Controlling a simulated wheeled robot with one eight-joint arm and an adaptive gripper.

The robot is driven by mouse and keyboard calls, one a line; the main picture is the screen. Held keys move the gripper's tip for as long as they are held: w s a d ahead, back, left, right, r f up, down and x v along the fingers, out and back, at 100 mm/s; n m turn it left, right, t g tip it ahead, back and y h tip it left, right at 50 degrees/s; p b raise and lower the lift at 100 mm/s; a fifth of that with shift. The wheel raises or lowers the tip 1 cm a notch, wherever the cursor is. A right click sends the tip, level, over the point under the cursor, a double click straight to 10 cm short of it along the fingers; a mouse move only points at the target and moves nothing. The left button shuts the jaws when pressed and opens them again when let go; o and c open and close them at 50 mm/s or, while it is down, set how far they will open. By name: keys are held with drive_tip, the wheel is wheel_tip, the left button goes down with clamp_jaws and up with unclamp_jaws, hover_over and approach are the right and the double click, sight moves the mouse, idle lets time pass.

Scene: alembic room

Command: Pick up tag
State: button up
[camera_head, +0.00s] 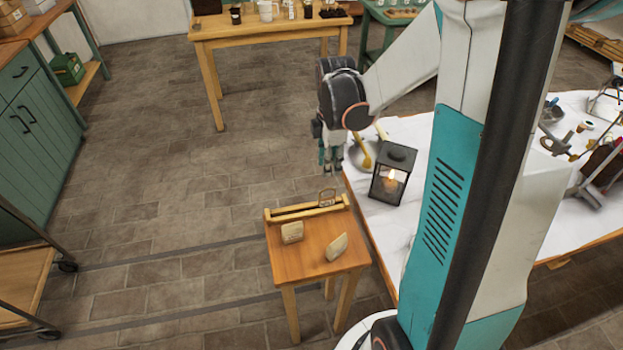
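No thing is clearly marked as the tag. Two small pale tan pieces that could be tags rest on a small wooden stool (290,264): a left piece (292,232) and a right piece (336,246), which looks tilted. My gripper (331,160) points down, above and behind the stool, apart from these pieces. Its teal fingertips look spread, with nothing visible between them.
A black lantern with a lit candle (393,177) stands on the white-covered table (400,222), close right of my gripper. A bowl (363,154) with a yellow-handled tool is behind it. A cluttered wooden table (270,31) stands further back. Floor left of the stool is clear.

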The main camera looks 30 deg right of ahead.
drive_tip(key=b, duration=0.3)
hover_over(327, 198)
wheel_tip(327, 198, down, 9)
drive_tip(key=shift+d+r, duration=0.1)
drive_tip(key=shift+d, duration=0.05)
wheel_tip(327, 198, down, 5)
drive_tip(key=b, duration=0.2)
drive_tip(key=shift+w+b, duration=0.1)
drive_tip(key=shift+b, duration=0.25)
clamp_jaws()
